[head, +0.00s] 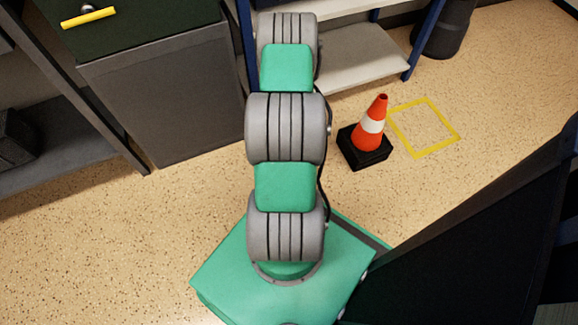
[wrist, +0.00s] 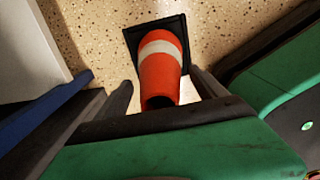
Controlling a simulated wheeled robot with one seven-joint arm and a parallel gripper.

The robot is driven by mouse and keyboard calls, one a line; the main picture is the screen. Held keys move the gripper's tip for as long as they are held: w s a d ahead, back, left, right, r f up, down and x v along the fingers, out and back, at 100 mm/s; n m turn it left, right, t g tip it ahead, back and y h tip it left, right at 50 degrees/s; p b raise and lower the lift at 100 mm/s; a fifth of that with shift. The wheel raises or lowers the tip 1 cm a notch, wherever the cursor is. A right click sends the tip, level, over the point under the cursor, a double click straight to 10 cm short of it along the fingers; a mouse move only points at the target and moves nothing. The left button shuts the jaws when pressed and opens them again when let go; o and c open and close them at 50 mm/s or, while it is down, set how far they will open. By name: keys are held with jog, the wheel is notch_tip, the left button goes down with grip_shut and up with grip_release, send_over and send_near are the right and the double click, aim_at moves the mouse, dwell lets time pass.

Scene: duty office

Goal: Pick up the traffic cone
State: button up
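The traffic cone (head: 378,112) is orange with a white band and a square black base. In the head view it stands upright on the floor, right of my arm. In the wrist view the cone (wrist: 160,72) is seen from above, its tip towards my gripper (wrist: 160,77). My gripper is open, with one finger on each side of the cone. A gap shows between the cone and each finger, so it is not gripped. My gripper cannot be made out in the head view.
A yellow square outline (head: 424,128) is marked on the floor just right of the cone. A shelf unit with blue posts (head: 425,38) stands behind it. A grey cabinet (head: 165,95) is at the left. A dark panel (head: 470,240) rises at the lower right.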

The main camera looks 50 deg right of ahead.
grip_shut()
dwell(0.7)
